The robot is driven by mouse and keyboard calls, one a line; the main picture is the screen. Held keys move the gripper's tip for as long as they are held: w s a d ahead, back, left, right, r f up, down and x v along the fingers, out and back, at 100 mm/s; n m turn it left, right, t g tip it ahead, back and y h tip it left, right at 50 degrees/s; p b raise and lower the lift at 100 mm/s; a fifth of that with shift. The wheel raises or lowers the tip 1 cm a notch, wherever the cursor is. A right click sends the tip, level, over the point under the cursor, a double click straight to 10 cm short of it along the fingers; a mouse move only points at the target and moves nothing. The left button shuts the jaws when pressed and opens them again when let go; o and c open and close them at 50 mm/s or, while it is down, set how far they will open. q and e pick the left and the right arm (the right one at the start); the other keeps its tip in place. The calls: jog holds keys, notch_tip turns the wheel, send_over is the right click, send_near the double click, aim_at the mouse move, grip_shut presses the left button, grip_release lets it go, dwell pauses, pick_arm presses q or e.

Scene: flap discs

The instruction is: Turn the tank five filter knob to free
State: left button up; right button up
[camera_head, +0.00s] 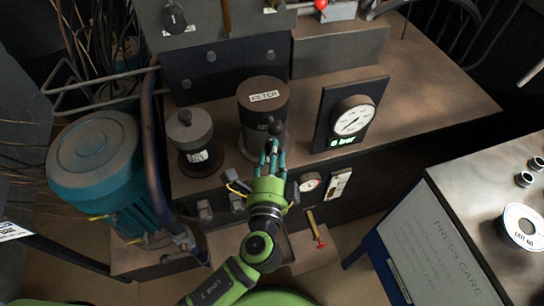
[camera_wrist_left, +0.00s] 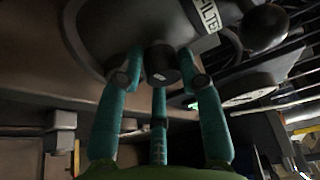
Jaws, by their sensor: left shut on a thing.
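The dark filter housing (camera_head: 263,108), a cylinder labelled FILTER, stands on the bench at the middle of the head view. It fills the top of the left wrist view (camera_wrist_left: 110,25). A short dark round knob (camera_wrist_left: 161,66) with a small pale mark sticks out from it. My left gripper (camera_head: 271,148) has its teal fingers at the front of the housing. In the left wrist view its fingers (camera_wrist_left: 160,82) are shut around the knob. In the head view the fingers largely hide the knob. The position that the mark points to cannot be read. My right gripper is not in view.
A smaller dark canister (camera_head: 191,140) stands left of the housing. A dial gauge (camera_head: 353,116) on a black panel stands to the right. A dark ball (camera_wrist_left: 264,27) is close to the housing's right side. A blue-topped motor (camera_head: 95,155) is at far left.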

pick_arm(q)
jog(key=shift+d+r, duration=0.15)
jog(key=shift+r, duration=0.15)
jog(key=o, duration=1.1)
jog(key=shift+c, duration=0.2)
jog(key=shift+f, duration=0.1)
jog(key=s, duration=1.2)
jog(key=shift+a+r, duration=0.3)
jog(key=shift+a, duration=0.1)
